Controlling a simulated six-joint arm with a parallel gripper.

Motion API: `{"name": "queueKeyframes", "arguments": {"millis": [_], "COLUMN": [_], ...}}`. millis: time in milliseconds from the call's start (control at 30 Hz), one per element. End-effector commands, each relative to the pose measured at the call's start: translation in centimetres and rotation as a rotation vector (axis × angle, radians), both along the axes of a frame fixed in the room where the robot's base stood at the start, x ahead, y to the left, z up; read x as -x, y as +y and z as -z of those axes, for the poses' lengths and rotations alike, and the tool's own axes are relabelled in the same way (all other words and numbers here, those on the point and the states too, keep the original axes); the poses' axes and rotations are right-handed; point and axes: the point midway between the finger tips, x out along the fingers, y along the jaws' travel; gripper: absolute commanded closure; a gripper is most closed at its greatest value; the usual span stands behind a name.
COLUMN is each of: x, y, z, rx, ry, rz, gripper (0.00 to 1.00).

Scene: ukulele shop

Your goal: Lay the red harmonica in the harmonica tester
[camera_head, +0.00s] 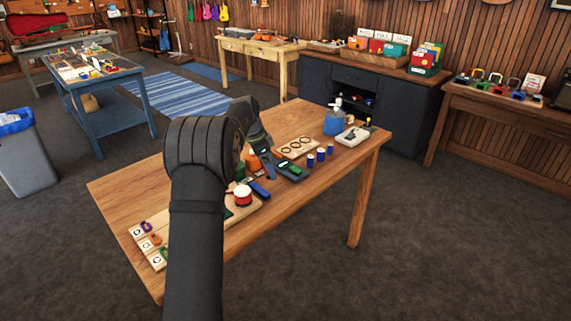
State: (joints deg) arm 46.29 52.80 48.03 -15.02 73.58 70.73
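My gripper (268,163) is small and dark in this view, at the end of my arm above the middle of the wooden table. Its fingers blend with the items around it, so I cannot tell whether they are open or hold anything. I cannot make out a red harmonica for certain; my arm hides part of the table. A blue bar-shaped item (260,189) lies just below the gripper. A pale box with a dark patch on top (352,136) stands at the table's right end and may be the harmonica tester, but I cannot confirm it.
On the wooden table (300,203) are a red-and-white round tin (243,196), blue cylinders (321,154), a board with rings (297,147), a blue container (334,122) and letter-marked strips (149,241). The table's front right is clear.

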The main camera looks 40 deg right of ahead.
Motion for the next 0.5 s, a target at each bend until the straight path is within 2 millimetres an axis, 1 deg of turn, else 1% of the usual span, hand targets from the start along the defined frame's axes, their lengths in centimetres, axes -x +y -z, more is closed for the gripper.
{"name": "queueKeyframes", "arguments": {"millis": [33,100,267,500], "x": [-1.2,-2.5,-5.4,-9.3], "y": [0.9,2.2,5.2,10.2], "z": [0.1,0.2,0.4,0.5], "rx": [0.0,0.0,0.001,0.001], "ry": [0.001,0.001,0.001,0.001], "rz": [0.053,0.147,0.368,0.706], "gripper": [0.31,0.31,0.31,0.31]}}
